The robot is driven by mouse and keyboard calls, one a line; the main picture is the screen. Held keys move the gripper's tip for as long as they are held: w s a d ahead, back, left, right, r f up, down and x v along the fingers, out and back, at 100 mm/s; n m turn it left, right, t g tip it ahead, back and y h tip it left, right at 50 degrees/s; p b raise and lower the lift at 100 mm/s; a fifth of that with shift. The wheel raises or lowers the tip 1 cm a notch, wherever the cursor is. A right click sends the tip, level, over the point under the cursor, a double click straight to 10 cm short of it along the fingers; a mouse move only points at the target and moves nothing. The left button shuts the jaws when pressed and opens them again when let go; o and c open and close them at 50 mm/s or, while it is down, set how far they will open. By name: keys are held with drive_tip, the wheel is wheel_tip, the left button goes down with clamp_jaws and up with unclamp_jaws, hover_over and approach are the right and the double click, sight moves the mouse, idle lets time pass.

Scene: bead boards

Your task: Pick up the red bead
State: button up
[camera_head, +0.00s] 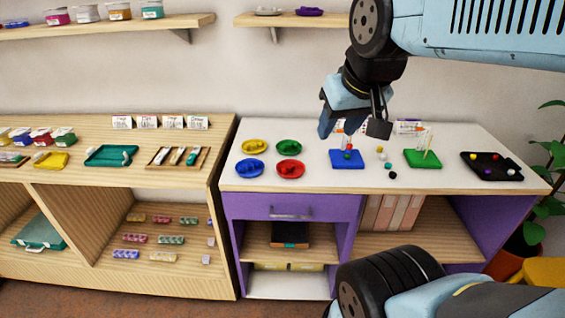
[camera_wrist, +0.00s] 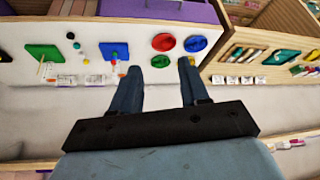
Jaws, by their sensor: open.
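A small red bead (camera_head: 349,146) shows at the blue board (camera_head: 340,162) on the white counter, with a green bead (camera_head: 347,155) close by it. In the wrist view, a small reddish bead (camera_wrist: 113,62) shows by the edge of the blue board (camera_wrist: 116,49). Another red bead (camera_head: 495,156) lies in the black tray (camera_head: 482,175) at the right. My gripper (camera_head: 352,130) is open, above and behind the blue board in the head view.
A green board (camera_head: 424,164) with upright pegs stands to the right, with several loose beads (camera_head: 390,174) between the boards. Yellow, green, blue and red dishes (camera_head: 290,169) stand to the left. Small cards (camera_head: 408,127) stand near the wall. The counter's front strip is mostly clear.

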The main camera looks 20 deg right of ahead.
drive_tip(key=shift+o, duration=0.4)
drive_tip(key=shift+w+n, duration=0.3)
drive_tip(key=shift+w, duration=0.15)
drive_tip(key=n+g, duration=0.6)
drive_tip(key=n, duration=1.6)
hover_over(290, 170)
wheel_tip(290, 170, down, 15)
drive_tip(key=f, duration=0.8)
drive_tip(key=w+f, duration=0.1)
drive_tip(key=f, duration=0.4)
drive_tip(key=shift+d, duration=0.1)
drive_tip(key=shift+c, duration=0.5)
clamp_jaws()
